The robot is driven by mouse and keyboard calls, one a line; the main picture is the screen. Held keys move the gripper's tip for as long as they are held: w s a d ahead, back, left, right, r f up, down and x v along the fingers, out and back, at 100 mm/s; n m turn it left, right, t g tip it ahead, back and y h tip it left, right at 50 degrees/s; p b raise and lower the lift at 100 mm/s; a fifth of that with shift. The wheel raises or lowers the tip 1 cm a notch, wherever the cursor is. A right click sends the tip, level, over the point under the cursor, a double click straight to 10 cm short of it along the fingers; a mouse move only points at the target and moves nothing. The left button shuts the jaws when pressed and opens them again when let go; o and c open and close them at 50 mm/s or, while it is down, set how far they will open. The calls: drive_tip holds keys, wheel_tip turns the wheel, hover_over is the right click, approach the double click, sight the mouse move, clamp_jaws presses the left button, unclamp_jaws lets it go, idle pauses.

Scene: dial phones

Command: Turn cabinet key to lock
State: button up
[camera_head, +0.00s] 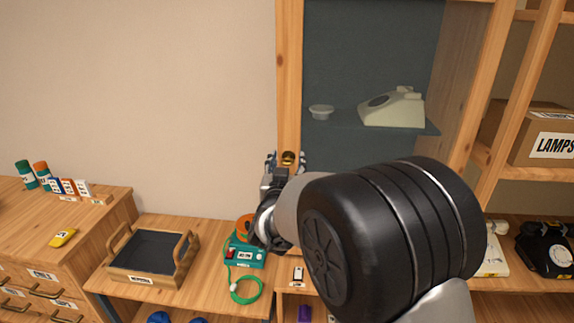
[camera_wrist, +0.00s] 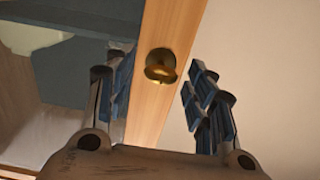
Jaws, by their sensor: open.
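The brass cabinet key (camera_head: 289,158) sits in its lock on the wooden door-frame post (camera_head: 289,60), just beyond my gripper in the head view. In the wrist view the key (camera_wrist: 160,66) shows as a rounded brass bow in front of a round brass plate on the post (camera_wrist: 165,105). My gripper (camera_head: 286,162) is open and faces the post. In the wrist view its two blue-padded fingers (camera_wrist: 158,88) stand apart, one on each side of the key's line, with nothing between them touching the key that I can see. My forearm hides the lower cabinet in the head view.
Below are a teal device (camera_head: 246,254) with a green cable, a wooden tray (camera_head: 150,276) and a black phone (camera_head: 546,247). The wall left of the post is clear.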

drive_tip(key=shift+c, duration=0.4)
drive_tip(key=c, duration=1)
drive_tip(key=n+p, duration=0.2)
drive_tip(key=n, duration=0.1)
drive_tip(key=shift+r+n+p, duration=0.15)
drive_tip(key=shift+n+p, duration=0.15)
drive_tip(key=shift+n, duration=0.1)
drive_tip(key=n+p, duration=0.3)
drive_tip(key=n, duration=0.2)
drive_tip(key=shift+a, duration=0.15)
drive_tip(key=n+p, duration=0.2)
drive_tip(key=n, duration=0.3)
drive_tip(key=shift+f+n+p, duration=0.15)
drive_tip(key=shift+n+p, duration=0.45)
drive_tip(key=shift+n, duration=0.45)
drive_tip(key=shift+f+n+p, duration=0.15)
drive_tip(key=shift+n+p, duration=0.45)
drive_tip(key=shift+n, duration=0.45)
